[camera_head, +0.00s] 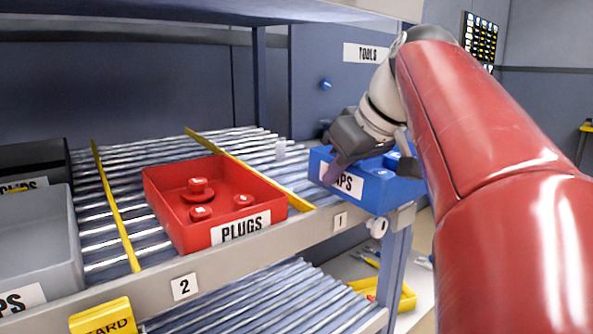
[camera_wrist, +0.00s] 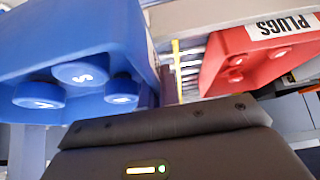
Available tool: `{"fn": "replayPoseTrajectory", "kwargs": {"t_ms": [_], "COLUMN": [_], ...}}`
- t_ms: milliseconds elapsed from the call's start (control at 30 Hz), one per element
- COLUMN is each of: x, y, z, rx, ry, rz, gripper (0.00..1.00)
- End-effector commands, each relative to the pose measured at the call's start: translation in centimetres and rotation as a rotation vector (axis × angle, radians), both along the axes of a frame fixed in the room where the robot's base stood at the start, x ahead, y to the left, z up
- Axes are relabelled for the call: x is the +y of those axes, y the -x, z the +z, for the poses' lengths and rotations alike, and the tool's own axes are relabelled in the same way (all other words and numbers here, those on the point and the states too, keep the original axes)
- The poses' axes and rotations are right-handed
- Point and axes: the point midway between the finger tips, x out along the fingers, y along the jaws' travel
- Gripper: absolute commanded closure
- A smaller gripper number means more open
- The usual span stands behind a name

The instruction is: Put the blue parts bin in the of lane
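The blue parts bin (camera_head: 375,191) is at the right front corner of the roller rack, by the "1" tag, partly past the rack's end. Its white label reads "…PS"; the first letters are hidden by my gripper. My gripper (camera_head: 337,168) reaches over the bin's labelled front wall, with a finger lying against the outside of it, and appears closed on that wall. In the wrist view the blue bin (camera_wrist: 80,35) fills the upper left, with round blue caps inside. The far finger is hidden.
A red PLUGS bin (camera_head: 215,200) sits in lane 2 (camera_head: 185,287), between yellow dividers (camera_head: 245,168). A grey bin (camera_head: 40,245) stands at left. Bare rollers (camera_head: 262,150) show right of the right divider. A yellow tray (camera_head: 405,298) is on the lower level.

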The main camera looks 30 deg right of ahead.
Motion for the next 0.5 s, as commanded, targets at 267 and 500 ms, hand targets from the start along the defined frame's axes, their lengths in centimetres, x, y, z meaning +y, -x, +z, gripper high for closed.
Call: {"fn": "replayPoseTrajectory", "kwargs": {"t_ms": [267, 500], "x": [0.3, 0.5], "y": [-3.4, -6.3], "z": [0.4, 0.6], "rx": [0.001, 0.0], "ry": [0.001, 0.001], "rz": [0.001, 0.002], "gripper": [1.0, 1.0]}}
